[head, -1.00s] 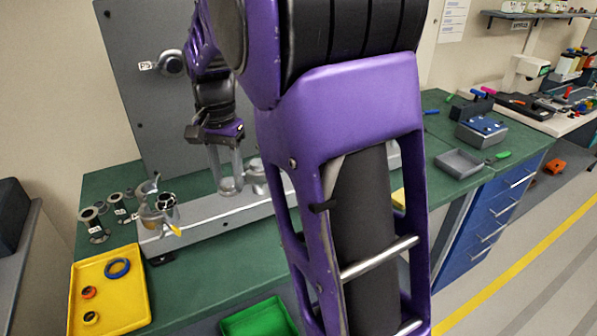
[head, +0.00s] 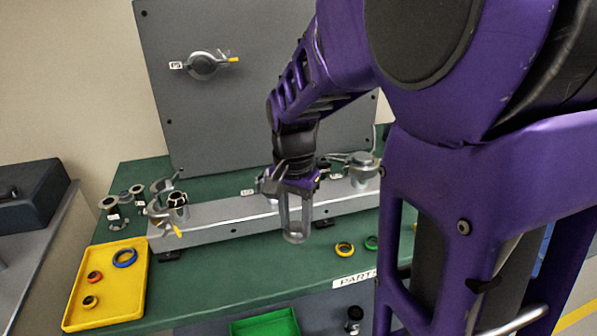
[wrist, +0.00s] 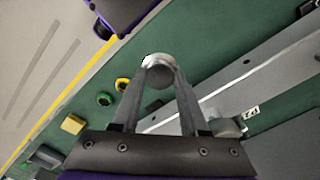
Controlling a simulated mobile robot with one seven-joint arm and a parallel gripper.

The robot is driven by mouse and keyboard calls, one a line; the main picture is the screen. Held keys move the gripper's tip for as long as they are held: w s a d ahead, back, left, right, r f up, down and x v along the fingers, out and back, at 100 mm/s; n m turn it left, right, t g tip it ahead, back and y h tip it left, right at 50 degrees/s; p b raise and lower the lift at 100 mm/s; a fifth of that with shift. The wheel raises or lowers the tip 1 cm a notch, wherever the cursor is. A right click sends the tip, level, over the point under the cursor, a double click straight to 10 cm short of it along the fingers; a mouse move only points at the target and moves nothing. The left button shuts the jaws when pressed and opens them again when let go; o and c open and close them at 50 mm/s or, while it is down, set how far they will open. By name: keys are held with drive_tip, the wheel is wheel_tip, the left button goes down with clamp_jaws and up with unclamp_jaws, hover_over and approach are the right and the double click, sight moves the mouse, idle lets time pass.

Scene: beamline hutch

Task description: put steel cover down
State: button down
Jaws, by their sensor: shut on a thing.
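The steel cover (wrist: 158,74) is a small round silvery disc between the fingertips of my gripper (wrist: 160,64) in the wrist view. In the head view my gripper (head: 294,222) points down in front of the long grey rail, shut on the cover (head: 295,238) at its tips. The cover is over the green bench top, near the rail's front face. I cannot tell whether it touches the bench. The fingers hide part of it.
The grey rail (head: 225,217) carries clamp fittings at both ends. Yellow (head: 344,249) and green (head: 371,243) rings lie right of my gripper. A yellow tray (head: 108,300) with rings stands left; a green bin (head: 265,324) sits below the front edge. Bare bench lies left of my gripper.

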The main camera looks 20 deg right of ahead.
sight(297, 267)
wheel_tip(297, 267, down, 10)
drive_tip(key=shift+f+b, duration=0.1)
drive_tip(key=shift+b, duration=0.7)
drive_tip(key=shift+c, duration=2.1)
unclamp_jaws()
drive_tip(key=shift+f, duration=0.1)
wheel_tip(297, 267, up, 12)
drive_tip(key=shift+r+p, duration=0.2)
drive_tip(key=shift+p, duration=0.75)
